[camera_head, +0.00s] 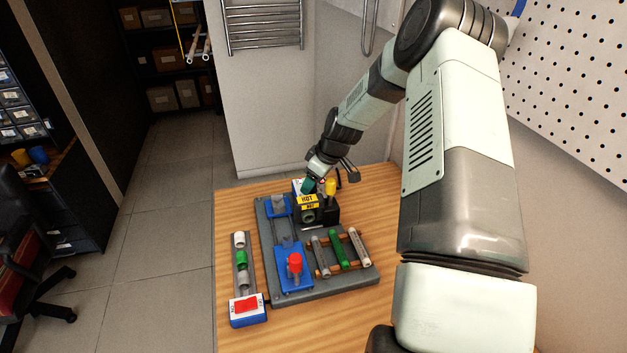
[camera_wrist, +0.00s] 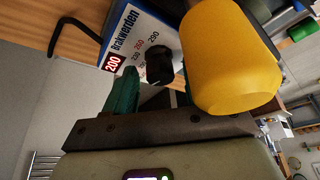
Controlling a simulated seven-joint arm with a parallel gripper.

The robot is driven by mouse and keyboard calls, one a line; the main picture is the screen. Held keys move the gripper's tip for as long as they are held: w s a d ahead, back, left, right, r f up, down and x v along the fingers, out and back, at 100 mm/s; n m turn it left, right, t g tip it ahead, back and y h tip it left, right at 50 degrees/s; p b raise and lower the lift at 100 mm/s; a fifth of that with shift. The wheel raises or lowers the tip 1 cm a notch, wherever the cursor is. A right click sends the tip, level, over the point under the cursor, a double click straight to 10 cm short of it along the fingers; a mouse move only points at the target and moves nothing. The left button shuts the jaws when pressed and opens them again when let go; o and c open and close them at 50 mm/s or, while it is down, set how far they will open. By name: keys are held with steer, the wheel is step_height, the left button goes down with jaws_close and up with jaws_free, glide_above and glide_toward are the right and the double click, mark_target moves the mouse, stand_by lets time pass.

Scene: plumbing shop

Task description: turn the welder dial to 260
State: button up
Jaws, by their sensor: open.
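The welder (camera_head: 319,214) is a dark unit with a yellow HOT label at the back of the grey board. In the wrist view its white and blue panel (camera_wrist: 133,35) shows a red 200 box and small numbers, including 230, 260 and 290, around the dial. The dial (camera_wrist: 159,66) is a black knob; its exact pointing is hard to read. My gripper (camera_head: 316,184) is over the welder. In the wrist view my gripper (camera_wrist: 155,80) is open, with green fingers. The dial appears between them; contact cannot be told. The right finger is partly hidden behind a yellow cylinder.
The yellow cylinder (camera_wrist: 232,60) stands close beside my gripper; it also shows in the head view (camera_head: 331,187). A blue clamp with a red knob (camera_head: 295,263), a pipe rack (camera_head: 340,252) and a fittings tray (camera_head: 247,308) are nearer.

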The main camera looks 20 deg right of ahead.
steer(key=c, duration=1)
steer(key=shift+m, duration=0.4)
steer(key=m+h, duration=0.1)
steer(key=m, duration=0.1)
steer(key=m+t+h, duration=0.1)
steer(key=m, duration=0.2)
steer(key=shift+s+a, duration=0.1)
steer(key=shift+a, duration=0.1)
steer(key=shift+m+h, duration=0.9)
steer(key=shift+m, duration=1.6)
steer(key=o, duration=1)
steer(key=v, duration=1)
steer(key=shift+s+r, duration=0.25)
steer(key=shift+r, duration=0.1)
